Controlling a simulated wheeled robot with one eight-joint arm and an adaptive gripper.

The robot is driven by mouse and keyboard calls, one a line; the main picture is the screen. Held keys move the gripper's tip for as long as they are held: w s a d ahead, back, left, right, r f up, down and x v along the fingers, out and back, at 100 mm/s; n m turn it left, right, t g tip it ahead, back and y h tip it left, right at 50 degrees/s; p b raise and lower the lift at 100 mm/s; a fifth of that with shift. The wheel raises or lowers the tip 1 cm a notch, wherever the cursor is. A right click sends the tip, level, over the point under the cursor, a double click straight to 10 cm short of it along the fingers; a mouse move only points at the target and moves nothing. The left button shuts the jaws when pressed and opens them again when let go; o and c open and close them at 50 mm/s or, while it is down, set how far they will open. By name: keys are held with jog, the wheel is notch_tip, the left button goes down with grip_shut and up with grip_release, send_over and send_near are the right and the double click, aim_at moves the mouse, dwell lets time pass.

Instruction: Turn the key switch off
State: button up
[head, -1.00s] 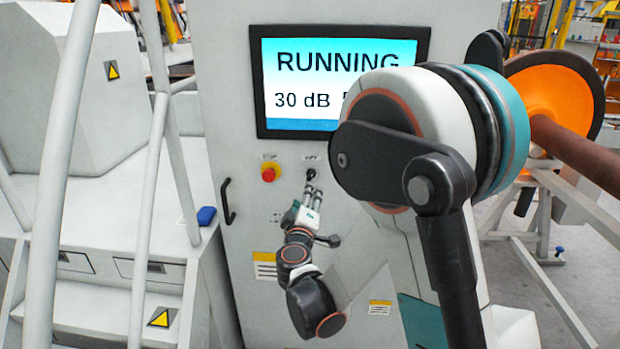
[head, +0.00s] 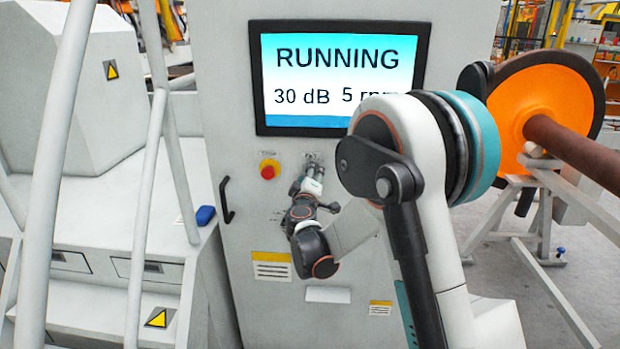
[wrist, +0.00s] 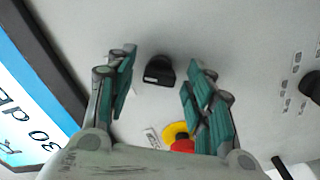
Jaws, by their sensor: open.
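The key switch (wrist: 158,71) is a small black knob on the pale cabinet front. In the wrist view it lies between the two spread teal-padded fingers of my gripper (wrist: 162,66), apart from both. In the head view my gripper (head: 313,172) is at the panel below the screen and covers the switch. My gripper is open and empty. How far its fingertips are from the panel is hard to tell. The screen (head: 338,80) reads RUNNING, 30 dB and 5, with the rest partly hidden by my arm.
A red emergency stop button (head: 269,169) with a yellow ring is beside the switch; it also shows close to my fingers in the wrist view (wrist: 181,144). Another black knob (wrist: 312,87) is at the right there. A black door handle (head: 227,201) sticks out. Railings (head: 150,190) stand at left.

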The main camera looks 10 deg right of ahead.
jog(key=c, duration=1.1)
jog(key=shift+o, duration=0.2)
jog(key=shift+n, duration=0.4)
jog(key=n+b, duration=0.1)
jog(key=n, duration=1)
jog(key=shift+b, duration=0.3)
